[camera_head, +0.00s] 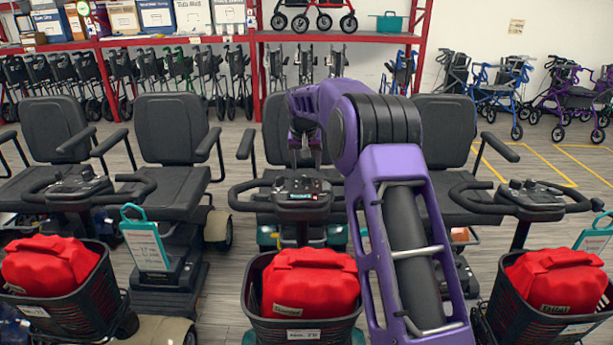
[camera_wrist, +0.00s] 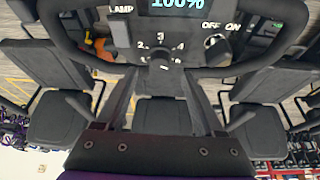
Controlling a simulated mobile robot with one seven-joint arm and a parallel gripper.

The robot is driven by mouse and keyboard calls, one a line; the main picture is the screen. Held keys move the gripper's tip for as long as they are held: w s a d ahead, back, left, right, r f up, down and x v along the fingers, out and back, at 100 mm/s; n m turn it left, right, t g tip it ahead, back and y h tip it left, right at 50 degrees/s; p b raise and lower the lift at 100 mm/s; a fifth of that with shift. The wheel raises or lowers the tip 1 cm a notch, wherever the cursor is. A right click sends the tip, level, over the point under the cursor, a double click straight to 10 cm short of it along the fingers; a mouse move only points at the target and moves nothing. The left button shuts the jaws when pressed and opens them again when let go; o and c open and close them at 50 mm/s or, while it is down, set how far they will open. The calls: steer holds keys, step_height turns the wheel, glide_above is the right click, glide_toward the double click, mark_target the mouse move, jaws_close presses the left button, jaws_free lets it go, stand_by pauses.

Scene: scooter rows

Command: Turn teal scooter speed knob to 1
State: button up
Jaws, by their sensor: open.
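The teal scooter (camera_head: 278,237) stands in the middle of the row, with teal bodywork low down and a dark control console (camera_head: 302,196) on its tiller. In the wrist view its dark speed knob (camera_wrist: 160,63) sits on the panel below a lit "100%" display (camera_wrist: 176,3). Digits including 2, 3 and 4 ring the knob; which one it points to is too small to tell. My gripper (camera_head: 305,160) is open and empty above the console, apart from it. Its fingers also show in the wrist view (camera_wrist: 160,82), spread apart below the knob. The head view does not resolve the knob.
LAMP (camera_wrist: 120,9) and OFF/ON (camera_wrist: 220,26) labels flank the display, with a key-like switch (camera_wrist: 214,44) at right. Handlebars (camera_head: 243,195) curve around the console. A basket (camera_head: 262,328) with a red bag (camera_head: 310,282) stands in front. Other scooters stand either side.

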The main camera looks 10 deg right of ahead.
mark_target(307, 176)
steer(key=x, duration=0.5)
jaws_close()
stand_by(0.3)
